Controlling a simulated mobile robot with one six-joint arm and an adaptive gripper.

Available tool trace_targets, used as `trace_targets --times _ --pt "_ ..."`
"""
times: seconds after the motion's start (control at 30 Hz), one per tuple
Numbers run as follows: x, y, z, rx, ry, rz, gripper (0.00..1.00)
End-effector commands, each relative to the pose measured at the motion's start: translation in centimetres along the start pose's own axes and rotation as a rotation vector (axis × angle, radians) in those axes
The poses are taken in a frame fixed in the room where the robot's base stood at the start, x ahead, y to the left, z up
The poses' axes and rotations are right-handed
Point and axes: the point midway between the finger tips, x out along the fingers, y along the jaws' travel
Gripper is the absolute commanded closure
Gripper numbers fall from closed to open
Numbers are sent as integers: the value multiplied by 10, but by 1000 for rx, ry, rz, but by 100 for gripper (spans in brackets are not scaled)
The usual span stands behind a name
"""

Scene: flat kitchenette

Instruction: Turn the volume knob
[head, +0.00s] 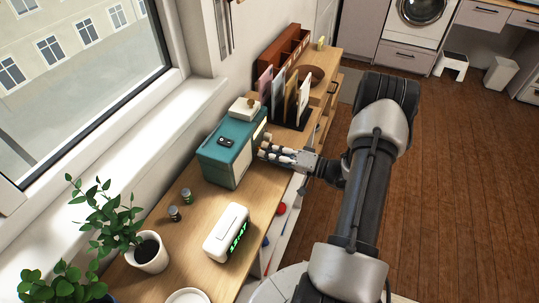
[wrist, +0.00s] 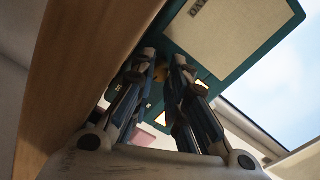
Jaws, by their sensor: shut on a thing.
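The teal radio (head: 226,152) stands on the wooden sideboard against the window wall, its front facing right. In the wrist view its pale speaker cloth (wrist: 235,32) and teal frame fill the upper part, seen tilted. My gripper (head: 264,147) reaches the radio's front from the right. In the wrist view my gripper (wrist: 162,62) has its two fingers around a small brownish knob (wrist: 160,73) on the radio's front and is shut on it. The fingers hide most of this knob, so its marking and turn angle cannot be seen. The head view does not show the knob.
A white digital clock (head: 226,232), two small jars (head: 174,213) and a potted plant (head: 148,253) stand nearer on the sideboard (head: 205,208). An upright file rack (head: 290,103) stands beyond the radio. The wooden floor (head: 440,190) to the right is clear.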

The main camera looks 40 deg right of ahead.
Motion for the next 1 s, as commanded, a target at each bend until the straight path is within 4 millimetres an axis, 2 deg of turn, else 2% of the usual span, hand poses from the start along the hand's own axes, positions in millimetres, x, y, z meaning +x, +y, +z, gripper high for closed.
trace_targets --times 0.5,1.0 --pt "0 1 2 -432 10 1 100" --pt "0 1 2 -596 14 2 100"
